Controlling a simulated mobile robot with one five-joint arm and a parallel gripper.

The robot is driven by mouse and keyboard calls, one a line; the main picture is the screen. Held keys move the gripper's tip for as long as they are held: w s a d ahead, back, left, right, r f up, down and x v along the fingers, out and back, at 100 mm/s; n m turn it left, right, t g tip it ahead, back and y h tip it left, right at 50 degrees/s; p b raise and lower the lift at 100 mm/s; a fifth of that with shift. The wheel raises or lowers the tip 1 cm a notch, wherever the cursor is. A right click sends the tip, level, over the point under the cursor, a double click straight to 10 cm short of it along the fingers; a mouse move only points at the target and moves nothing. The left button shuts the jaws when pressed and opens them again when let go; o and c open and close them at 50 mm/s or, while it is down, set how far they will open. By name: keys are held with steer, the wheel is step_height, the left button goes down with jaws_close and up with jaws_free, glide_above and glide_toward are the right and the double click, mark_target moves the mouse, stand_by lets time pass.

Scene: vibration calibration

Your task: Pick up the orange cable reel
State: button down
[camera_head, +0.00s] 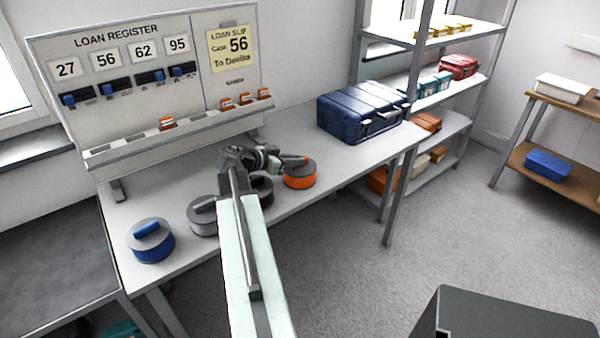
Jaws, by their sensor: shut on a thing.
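The orange cable reel (300,181) is a short drum with an orange side, a grey top and an orange handle. It appears at the table's height, to the right of the other reels. My gripper (283,160) reaches over from the left and is shut on the orange reel's handle. The arm hides part of the view around the gripper. I cannot tell whether the reel touches the table.
On the white table (180,187) stand a blue reel (151,246), a grey reel (203,216) and a dark reel (263,189) partly behind my arm. A navy case (360,112) stands at the right end. A loan register board (150,70) rises behind.

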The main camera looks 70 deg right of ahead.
stand_by(0.4)
step_height(320, 180, up, 10)
steer(key=p, duration=1)
